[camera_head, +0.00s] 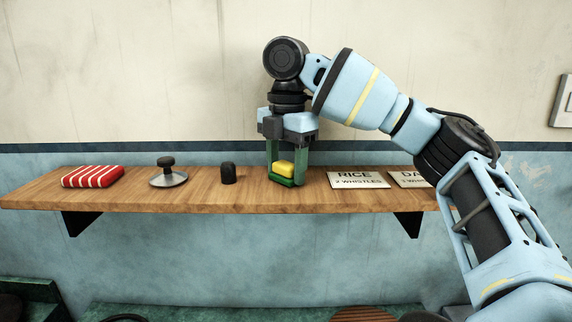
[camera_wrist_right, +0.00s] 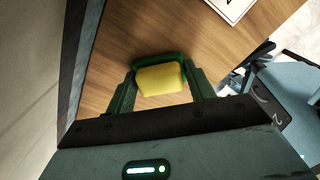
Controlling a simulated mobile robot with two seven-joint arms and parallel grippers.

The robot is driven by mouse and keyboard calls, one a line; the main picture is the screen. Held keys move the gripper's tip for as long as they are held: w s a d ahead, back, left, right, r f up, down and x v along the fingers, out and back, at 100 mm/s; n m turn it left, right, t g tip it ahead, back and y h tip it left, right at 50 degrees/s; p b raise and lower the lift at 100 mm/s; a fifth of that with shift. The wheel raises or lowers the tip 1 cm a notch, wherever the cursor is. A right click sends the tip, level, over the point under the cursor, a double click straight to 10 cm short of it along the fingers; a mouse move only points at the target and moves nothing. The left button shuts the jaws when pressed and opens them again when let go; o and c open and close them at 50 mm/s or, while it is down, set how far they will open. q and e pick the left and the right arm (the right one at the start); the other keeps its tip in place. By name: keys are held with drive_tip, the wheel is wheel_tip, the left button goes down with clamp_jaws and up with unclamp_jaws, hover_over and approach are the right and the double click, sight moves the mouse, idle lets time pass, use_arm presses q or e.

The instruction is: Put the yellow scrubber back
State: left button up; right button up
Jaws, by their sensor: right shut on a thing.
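The yellow scrubber (camera_head: 285,168) is a small yellow block with a green base, at the wooden shelf (camera_head: 140,197) around its middle. My right gripper (camera_head: 286,180) points down over the shelf and is shut on the scrubber, with one green finger on each side. In the right wrist view the scrubber (camera_wrist_right: 160,80) sits between the fingertips (camera_wrist_right: 160,88), with the wooden surface behind it. I cannot tell whether its base touches the shelf. My left gripper is not in view.
On the shelf, left of my gripper, are a black knob-like piece (camera_head: 228,174), a metal lid-like disc with a black knob (camera_head: 168,176) and a red-striped cloth (camera_head: 93,176). A "RICE 2 WHISTLES" card (camera_head: 357,180) and a second card (camera_head: 408,179) lie to the right.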

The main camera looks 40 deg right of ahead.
sight(287, 163)
drive_tip(key=shift+f, duration=0.15)
drive_tip(key=o, duration=0.9)
drive_tip(key=shift+o, duration=0.2)
wheel_tip(287, 163, up, 12)
drive_tip(key=shift+r, duration=0.2)
idle(0.5)
